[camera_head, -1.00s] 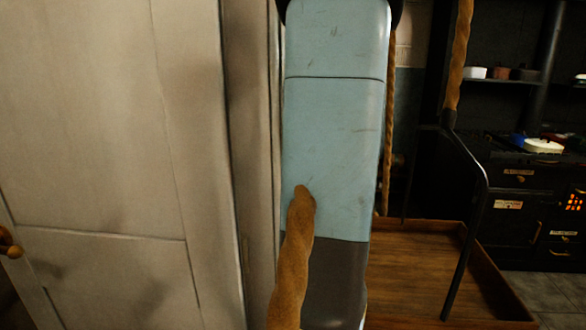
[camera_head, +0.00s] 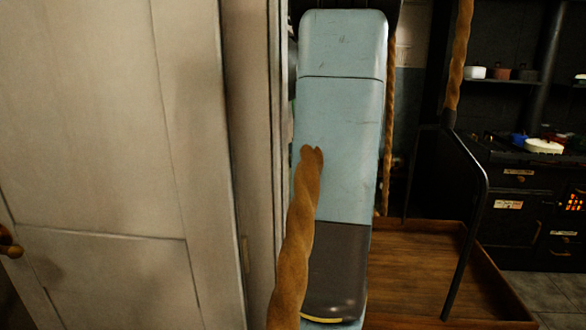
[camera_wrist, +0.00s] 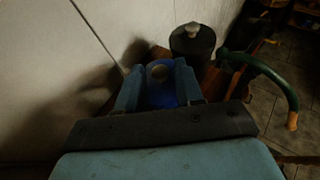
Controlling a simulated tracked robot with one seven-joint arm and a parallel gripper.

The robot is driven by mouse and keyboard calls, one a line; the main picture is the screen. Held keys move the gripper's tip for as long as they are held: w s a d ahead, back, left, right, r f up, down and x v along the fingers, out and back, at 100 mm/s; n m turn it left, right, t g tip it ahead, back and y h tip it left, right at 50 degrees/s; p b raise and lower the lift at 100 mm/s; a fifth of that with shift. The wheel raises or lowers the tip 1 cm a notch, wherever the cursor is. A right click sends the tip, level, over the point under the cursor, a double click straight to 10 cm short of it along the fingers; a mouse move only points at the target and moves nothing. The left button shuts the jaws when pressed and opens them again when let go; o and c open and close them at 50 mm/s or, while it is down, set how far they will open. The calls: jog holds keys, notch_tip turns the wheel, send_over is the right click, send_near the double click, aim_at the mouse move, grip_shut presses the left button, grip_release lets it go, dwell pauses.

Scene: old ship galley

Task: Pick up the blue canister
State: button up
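The lower part of the canister is hidden by my gripper's dark base. In the head view my light-blue arm covers the middle, and the canister and gripper are hidden.
A dark lidded pot (camera_wrist: 193,43) stands close behind the canister, and a green curved handle (camera_wrist: 272,72) is to the right. In the head view a pale cupboard (camera_head: 110,150) fills the left. A black stove (camera_head: 520,190) stands at the right.

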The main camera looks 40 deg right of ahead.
grip_shut()
dwell(1.1)
